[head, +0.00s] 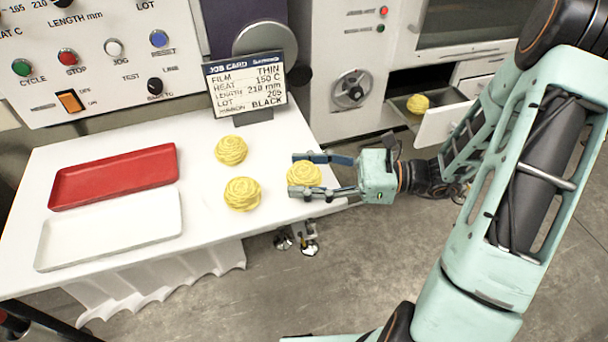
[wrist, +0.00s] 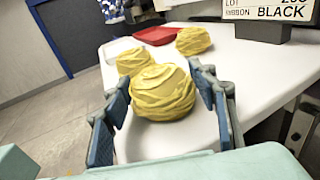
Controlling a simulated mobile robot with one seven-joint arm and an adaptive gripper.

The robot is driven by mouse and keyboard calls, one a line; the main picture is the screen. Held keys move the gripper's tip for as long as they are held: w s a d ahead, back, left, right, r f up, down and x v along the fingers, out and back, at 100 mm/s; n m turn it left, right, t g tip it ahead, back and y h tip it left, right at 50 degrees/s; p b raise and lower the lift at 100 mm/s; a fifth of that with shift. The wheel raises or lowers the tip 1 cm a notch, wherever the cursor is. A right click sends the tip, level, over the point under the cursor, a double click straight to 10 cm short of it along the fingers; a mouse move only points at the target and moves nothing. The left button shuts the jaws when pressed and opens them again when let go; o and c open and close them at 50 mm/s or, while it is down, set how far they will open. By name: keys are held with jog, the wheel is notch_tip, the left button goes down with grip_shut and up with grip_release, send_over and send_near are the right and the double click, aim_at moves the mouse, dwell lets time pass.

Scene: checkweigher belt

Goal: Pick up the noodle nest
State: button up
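Three yellow noodle nests sit on the white table. The right one (head: 304,173) lies between the fingers of my gripper (head: 322,175) near the table's right edge. In the wrist view this nest (wrist: 162,92) is in front, between the blue pads of my gripper (wrist: 164,105). The fingers are apart, with a gap visible at the left pad; contact on the right side is unclear. A second nest (head: 242,194) stands to its left, and a third nest (head: 231,150) lies further back. A fourth nest (head: 419,103) is in an open drawer at the back right.
A red tray (head: 60,188) and a white tray (head: 45,250) lie on the left of the white table (head: 215,235). A job card (head: 246,84) stands at the back edge. The control panel (head: 110,95) rises behind. The open drawer (head: 440,124) juts out beyond my gripper.

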jog(key=c, duration=0.6)
jog(key=shift+r, duration=0.1)
